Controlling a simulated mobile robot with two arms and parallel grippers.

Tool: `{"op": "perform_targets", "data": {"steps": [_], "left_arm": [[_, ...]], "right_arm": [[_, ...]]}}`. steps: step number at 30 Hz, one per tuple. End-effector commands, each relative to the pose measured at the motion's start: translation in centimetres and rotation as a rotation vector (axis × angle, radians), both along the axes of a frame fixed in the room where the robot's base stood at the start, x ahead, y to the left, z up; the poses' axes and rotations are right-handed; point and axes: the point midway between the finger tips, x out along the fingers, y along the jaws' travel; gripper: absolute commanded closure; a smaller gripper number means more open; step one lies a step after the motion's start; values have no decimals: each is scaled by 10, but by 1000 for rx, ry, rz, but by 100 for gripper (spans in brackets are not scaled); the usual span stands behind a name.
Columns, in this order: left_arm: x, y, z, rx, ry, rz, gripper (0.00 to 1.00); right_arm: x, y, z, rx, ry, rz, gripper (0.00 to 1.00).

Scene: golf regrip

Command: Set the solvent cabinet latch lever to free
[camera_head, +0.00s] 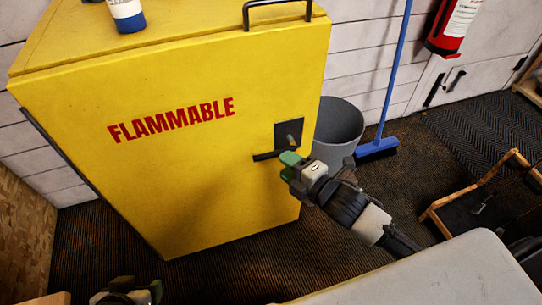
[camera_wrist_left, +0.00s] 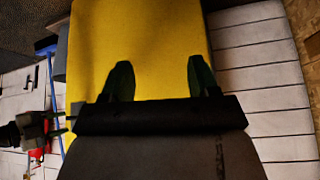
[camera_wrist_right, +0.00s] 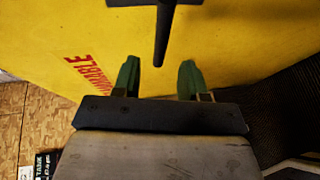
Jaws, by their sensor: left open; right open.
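The yellow solvent cabinet (camera_head: 190,180) carries red "FLAMMABLE" lettering and stands at the left of the head view. Its dark latch lever (camera_head: 265,156) sticks out leftward, roughly level, from a black plate (camera_head: 288,133) near the door's right edge.
A grey bin (camera_head: 338,130) and a blue broom (camera_head: 377,148) stand right of the cabinet. A blue-and-white container (camera_head: 127,14) sits on its top, near a black handle (camera_head: 278,10). A fire extinguisher (camera_head: 455,25) hangs on the wall.

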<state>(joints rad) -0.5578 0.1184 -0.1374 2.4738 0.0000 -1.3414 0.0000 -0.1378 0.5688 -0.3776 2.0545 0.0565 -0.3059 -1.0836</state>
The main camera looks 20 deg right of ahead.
Motion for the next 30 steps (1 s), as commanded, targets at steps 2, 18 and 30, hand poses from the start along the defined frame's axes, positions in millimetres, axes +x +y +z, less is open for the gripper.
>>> {"op": "perform_targets", "data": {"steps": [2,18,30], "left_arm": [[12,-4,1,-17,-76,-6,39],[49,-19,26,-80,-364,-27,39],[49,-18,26,-79,-363,-27,39]], "right_arm": [[16,7,-4,2,-2,0,57],[59,27,-12,0,1,0,57],[58,27,-12,0,2,0,88]]}}
